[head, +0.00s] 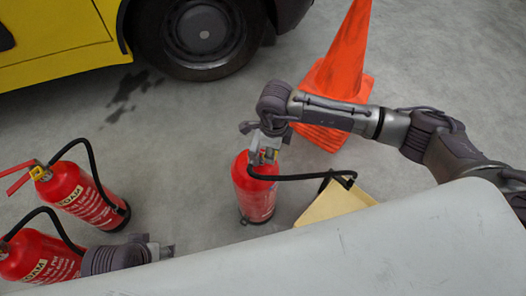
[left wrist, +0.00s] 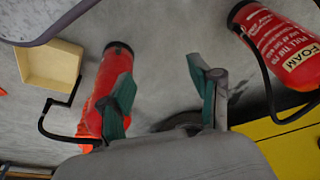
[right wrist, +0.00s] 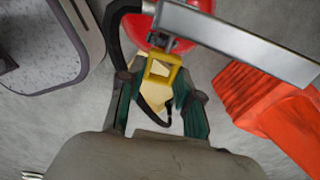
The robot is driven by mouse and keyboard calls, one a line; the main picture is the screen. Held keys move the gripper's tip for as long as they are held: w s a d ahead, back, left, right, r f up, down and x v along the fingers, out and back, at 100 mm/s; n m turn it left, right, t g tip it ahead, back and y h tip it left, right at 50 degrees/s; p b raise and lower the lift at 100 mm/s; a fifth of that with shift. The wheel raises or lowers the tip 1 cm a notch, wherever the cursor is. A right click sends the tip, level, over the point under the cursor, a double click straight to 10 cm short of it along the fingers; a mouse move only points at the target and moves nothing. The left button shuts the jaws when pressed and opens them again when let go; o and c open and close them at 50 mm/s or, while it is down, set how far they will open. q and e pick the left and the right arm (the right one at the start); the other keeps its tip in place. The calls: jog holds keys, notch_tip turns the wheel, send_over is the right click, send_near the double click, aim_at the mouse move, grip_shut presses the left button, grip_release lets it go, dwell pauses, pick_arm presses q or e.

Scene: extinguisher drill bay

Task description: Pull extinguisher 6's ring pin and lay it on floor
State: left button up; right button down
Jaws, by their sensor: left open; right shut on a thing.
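The middle red extinguisher (head: 254,192) stands upright on the floor, its black hose looping right. I cannot read a number on it. My right gripper (head: 262,138) is at its head; in the right wrist view the gripper (right wrist: 158,85) has its fingers on either side of a yellow ring pin (right wrist: 162,70) and is shut on it, beside a grey metal lever (right wrist: 240,42). I cannot tell whether the pin is still in the head. My left gripper (head: 168,250) is open and empty at lower left; its spread fingers (left wrist: 165,88) show in the left wrist view.
Two more FOAM extinguishers (head: 82,196) (head: 38,258) stand at left. A beige tray (head: 335,203) lies right of the middle one. An orange cone (head: 345,65) and a yellow vehicle (head: 60,35) stand behind. Grey floor is clear left of the middle extinguisher.

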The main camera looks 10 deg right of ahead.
jog(key=shift+s+d, duration=0.3)
jog(key=shift+d, duration=0.1)
pick_arm(q)
jog(key=x, duration=0.3)
jog(key=shift+d+f+p, duration=0.1)
jog(key=shift+f+p, duration=0.2)
jog(key=shift+p, duration=0.1)
pick_arm(e)
jog(key=shift+s+d, duration=0.65)
jog(key=shift+d, duration=0.35)
pick_arm(q)
jog(key=shift+r, duration=0.1)
jog(key=shift+x, duration=1.05)
pick_arm(e)
jog(key=shift+s+d+f, duration=0.1)
jog(key=shift+s+d, duration=0.3)
jog(key=shift+d, duration=0.25)
jog(key=shift+s+d, duration=0.4)
jog(key=shift+d, duration=0.2)
pick_arm(q)
jog(key=shift+s, duration=0.1)
